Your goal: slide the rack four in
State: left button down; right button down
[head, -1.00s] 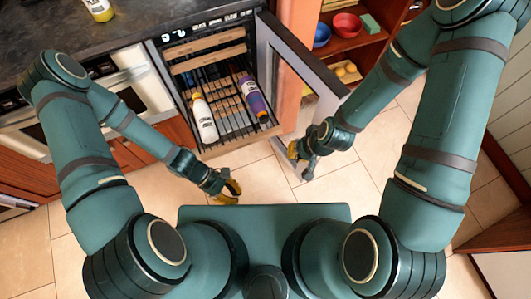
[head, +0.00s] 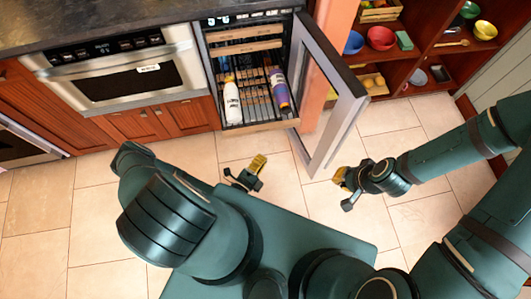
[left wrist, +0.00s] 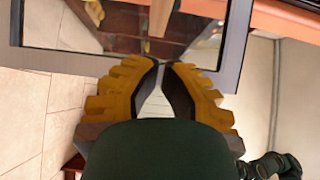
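The wine cooler stands open at top centre of the head view. Its lowest visible rack, with a wooden front (head: 259,128) and dark bars, sticks out. I cannot confirm that this is rack four. A white bottle (head: 232,102) and a purple bottle (head: 279,88) lie on it. Two wooden-fronted racks (head: 245,47) sit above, further in. My left gripper (head: 258,164) is below the rack front, apart from it. In the left wrist view its yellow fingers (left wrist: 163,66) nearly meet at the tips, with nothing held.
An oven (head: 130,72) is at left under a dark counter (head: 90,22). Open shelves with bowls (head: 381,38) are at right. Tiled floor (head: 100,190) is clear at left.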

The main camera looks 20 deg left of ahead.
pick_arm(q)
send_near(276, 128)
jog(key=w+d, duration=0.3)
jog(key=d, duration=0.1)
jog(key=shift+w+a+b, duration=0.55)
jog(key=shift+w+a, duration=0.3)
jog(key=shift+w, duration=0.2)
jog(key=shift+w+a+r, duration=0.1)
jog(key=shift+w+a, duration=0.35)
jog(key=shift+w, duration=0.2)
pick_arm(e)
jog(key=shift+w+f, duration=0.15)
jog(key=shift+f, duration=0.55)
